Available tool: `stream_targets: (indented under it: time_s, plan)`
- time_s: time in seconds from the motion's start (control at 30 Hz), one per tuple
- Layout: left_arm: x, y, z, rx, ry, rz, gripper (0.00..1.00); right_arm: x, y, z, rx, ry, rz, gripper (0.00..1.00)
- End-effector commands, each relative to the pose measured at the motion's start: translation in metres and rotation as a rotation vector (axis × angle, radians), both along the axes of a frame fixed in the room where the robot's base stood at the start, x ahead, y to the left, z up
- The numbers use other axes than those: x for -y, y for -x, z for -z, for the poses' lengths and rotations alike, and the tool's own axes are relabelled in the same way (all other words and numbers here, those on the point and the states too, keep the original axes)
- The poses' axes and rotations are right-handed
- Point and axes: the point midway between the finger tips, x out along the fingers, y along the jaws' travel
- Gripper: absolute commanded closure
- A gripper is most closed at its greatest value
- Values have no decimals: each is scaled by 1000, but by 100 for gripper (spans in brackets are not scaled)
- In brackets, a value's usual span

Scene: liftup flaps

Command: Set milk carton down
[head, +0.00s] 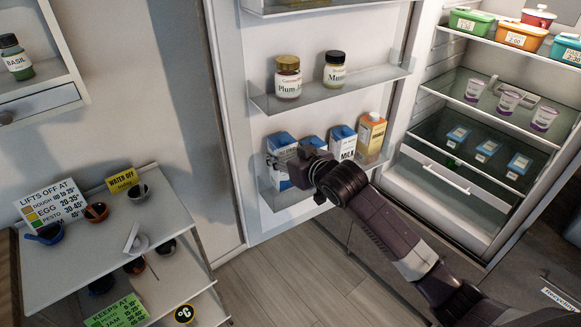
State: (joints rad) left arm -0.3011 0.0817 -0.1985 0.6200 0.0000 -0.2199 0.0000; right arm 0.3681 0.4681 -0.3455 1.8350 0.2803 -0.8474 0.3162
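Blue-and-white milk cartons stand in the lower shelf of the open fridge door. One marked MILK (342,143) is clearest. Another carton (281,143) is at the left end, and a third (314,142) shows between them, partly covered by my gripper. My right gripper (303,163) reaches in from the lower right and is in front of the left end carton. Its fingers are small and dark, so I cannot tell whether they are open or closed on that carton. My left gripper is out of view.
An orange-and-white carton (371,134) stands right of the milk. Two jars, Plum jam (288,82) and another (335,72), are on the door shelf above. The fridge (470,120) stands open at right. A shelf unit (85,262) with cups and signs is at left.

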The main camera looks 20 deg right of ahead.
Motion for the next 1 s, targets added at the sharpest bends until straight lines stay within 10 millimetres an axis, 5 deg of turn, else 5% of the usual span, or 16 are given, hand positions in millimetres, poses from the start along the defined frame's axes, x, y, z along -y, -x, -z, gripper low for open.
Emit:
stream_targets:
  time_s: [0.23, 0.43, 0.67, 0.7, 0.83, 1.0]
  plan:
    - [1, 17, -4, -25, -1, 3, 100, -1, 0, 23, 4, -2, -1, 100]
    - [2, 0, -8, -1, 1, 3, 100, -1, -1, 46, 5, -2, -2, 100]
    - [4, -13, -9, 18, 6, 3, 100, -1, -1, 47, 8, -1, -2, 100]
    - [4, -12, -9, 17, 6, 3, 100, -1, 0, 50, 2, -1, -2, 53]
    - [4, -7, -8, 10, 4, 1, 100, -1, 0, 50, 2, -1, -2, 40]
    - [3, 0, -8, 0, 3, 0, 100, -1, 0, 50, 2, -1, -2, 40]
